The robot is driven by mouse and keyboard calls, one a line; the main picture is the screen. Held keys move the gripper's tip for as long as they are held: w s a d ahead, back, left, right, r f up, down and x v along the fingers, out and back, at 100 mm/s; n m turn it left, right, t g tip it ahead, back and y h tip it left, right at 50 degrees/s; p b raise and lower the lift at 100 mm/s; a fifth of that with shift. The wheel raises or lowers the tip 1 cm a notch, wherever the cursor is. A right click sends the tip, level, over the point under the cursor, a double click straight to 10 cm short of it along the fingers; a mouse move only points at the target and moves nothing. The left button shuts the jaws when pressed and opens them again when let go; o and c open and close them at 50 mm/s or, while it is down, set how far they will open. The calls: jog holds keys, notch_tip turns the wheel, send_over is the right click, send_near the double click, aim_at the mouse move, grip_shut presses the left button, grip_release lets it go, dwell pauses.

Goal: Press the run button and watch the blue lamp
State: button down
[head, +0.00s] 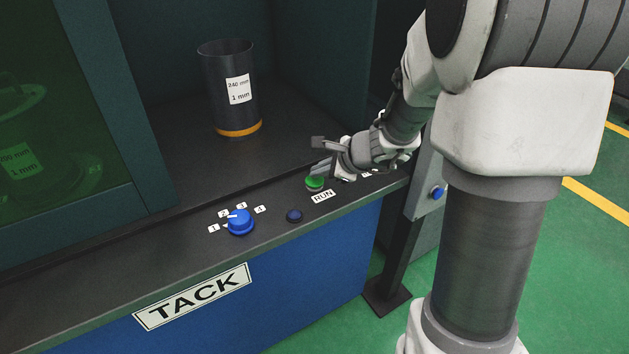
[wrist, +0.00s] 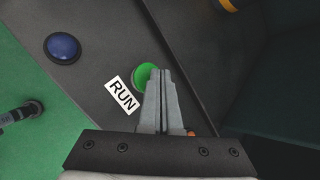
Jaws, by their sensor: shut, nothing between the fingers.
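The green run button (head: 314,183) sits on the dark front ledge above its RUN label (head: 322,197). In the wrist view the green button (wrist: 143,75) is partly hidden behind the fingertips. My gripper (head: 317,158) is shut and empty, with its fingers over or right beside the button; I cannot tell whether they touch it. The fingers also show in the wrist view (wrist: 160,74), pressed together. The blue lamp (head: 294,216) is a small round dome left of the button and looks dark, not glowing. It also shows in the wrist view (wrist: 62,48).
A blue rotary knob (head: 240,222) with number tags stands left of the lamp. A dark cylinder (head: 230,88) with an orange base band stands behind in the bay. A green-tinted panel (head: 60,130) covers the left side.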

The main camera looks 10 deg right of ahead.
aim_at(319, 182)
jog(key=shift+f+b, duration=0.55)
jog(key=shift+b, duration=0.1)
dwell(0.6)
jog(key=shift+r, duration=0.1)
jog(key=shift+r+p, duration=0.75)
jog(key=shift+r, duration=0.1)
notch_tip(319, 182, up, 5)
jog(key=p, duration=0.4)
jog(key=shift+r, duration=0.1)
dwell(1.7)
